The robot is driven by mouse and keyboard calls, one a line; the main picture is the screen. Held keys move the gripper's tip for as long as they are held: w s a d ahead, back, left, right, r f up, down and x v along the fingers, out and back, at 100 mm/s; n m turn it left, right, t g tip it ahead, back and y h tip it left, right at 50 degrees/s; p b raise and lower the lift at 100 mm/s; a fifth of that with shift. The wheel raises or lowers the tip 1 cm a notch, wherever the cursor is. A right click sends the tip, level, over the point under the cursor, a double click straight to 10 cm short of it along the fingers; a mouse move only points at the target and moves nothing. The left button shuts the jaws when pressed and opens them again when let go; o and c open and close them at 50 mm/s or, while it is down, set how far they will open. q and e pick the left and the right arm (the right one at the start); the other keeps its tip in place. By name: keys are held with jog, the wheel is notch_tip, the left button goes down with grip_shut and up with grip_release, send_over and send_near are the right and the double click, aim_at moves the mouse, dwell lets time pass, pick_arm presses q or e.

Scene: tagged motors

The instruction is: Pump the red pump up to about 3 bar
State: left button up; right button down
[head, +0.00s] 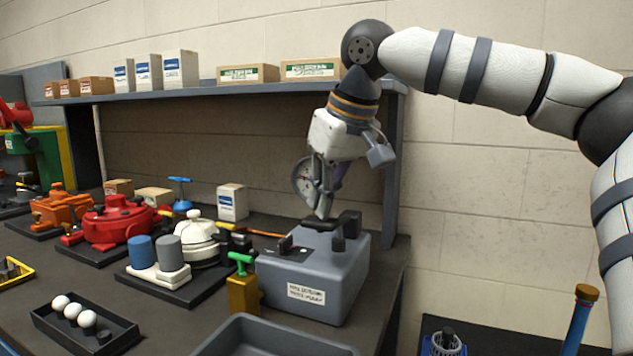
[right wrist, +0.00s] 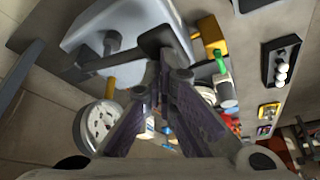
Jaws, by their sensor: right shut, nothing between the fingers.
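A red round-bodied unit (head: 118,222) with black parts stands on a dark plate on the left part of the bench; I cannot tell for sure that it is the red pump. My right gripper (head: 322,213) is shut and empty, pointing down above a grey box (head: 325,280). Its fingertips (right wrist: 168,72) are close to a black handle (right wrist: 157,42) on the box top; I cannot tell whether they touch. A round white gauge (head: 300,178) shows beside the fingers, partly hidden; its reading is too small to tell. The left gripper is not in view.
A yellow block with a green T-handle (head: 243,285) stands left of the box. A white unit (head: 197,240) and an orange unit (head: 52,208) stand on the bench. A black tray (head: 115,338) with white balls is at front left. A shelf (head: 250,90) runs behind.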

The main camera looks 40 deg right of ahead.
jog(key=shift+f, duration=1.85)
jog(key=shift+r, duration=2.35)
jog(key=shift+f, duration=2.35)
jog(key=shift+r, duration=2.35)
